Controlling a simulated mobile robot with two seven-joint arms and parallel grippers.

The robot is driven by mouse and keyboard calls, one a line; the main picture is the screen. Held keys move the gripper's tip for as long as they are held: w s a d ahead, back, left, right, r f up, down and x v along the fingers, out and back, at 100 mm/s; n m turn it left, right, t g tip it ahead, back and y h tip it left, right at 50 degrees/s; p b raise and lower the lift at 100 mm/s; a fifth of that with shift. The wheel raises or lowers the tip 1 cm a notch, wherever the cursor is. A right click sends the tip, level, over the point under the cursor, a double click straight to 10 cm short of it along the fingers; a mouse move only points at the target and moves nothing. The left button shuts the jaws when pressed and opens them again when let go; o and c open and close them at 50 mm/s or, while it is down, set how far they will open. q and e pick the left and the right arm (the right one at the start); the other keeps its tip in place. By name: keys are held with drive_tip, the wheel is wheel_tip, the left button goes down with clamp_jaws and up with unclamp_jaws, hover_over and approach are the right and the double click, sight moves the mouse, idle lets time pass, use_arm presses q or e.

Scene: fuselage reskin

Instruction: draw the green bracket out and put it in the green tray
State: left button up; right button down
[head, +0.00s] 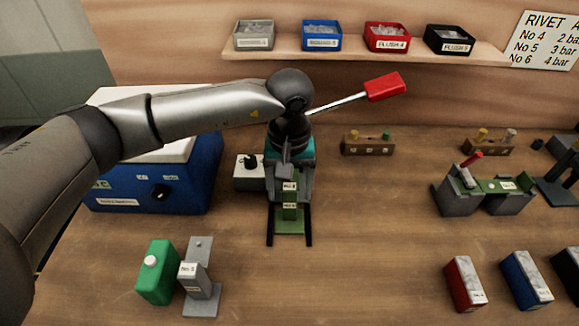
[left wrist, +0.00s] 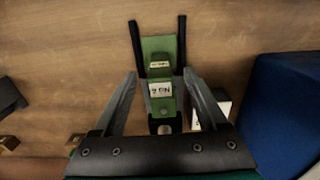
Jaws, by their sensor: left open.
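The green bracket (head: 290,211) carries white labels and sits between two dark rails on the bench, near the middle of the head view. It also shows in the left wrist view (left wrist: 157,47). My left gripper (head: 290,190) is above its far part, pointing down. In the left wrist view my left gripper (left wrist: 160,78) is open, with one finger on each side of the bracket's labelled part and gaps visible. I cannot tell how deep the fingers reach. I cannot make out a green tray. My right gripper is out of view.
A blue machine (head: 165,175) stands left of the bracket. A green canister (head: 156,273) and a grey stand (head: 201,283) are at front left. A red-handled lever (head: 385,87) sticks out behind my arm. A grey fixture (head: 482,192) is at right.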

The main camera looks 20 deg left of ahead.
use_arm(q)
hover_over(290, 219)
drive_tip(key=shift+w+a+f, duration=0.1)
drive_tip(key=shift+w+f, duration=0.05)
drive_tip(key=shift+f, duration=1.15)
drive_tip(key=shift+w+f, duration=0.1)
drive_tip(key=shift+f, duration=1.15)
drive_tip(key=shift+c, duration=0.2)
clamp_jaws()
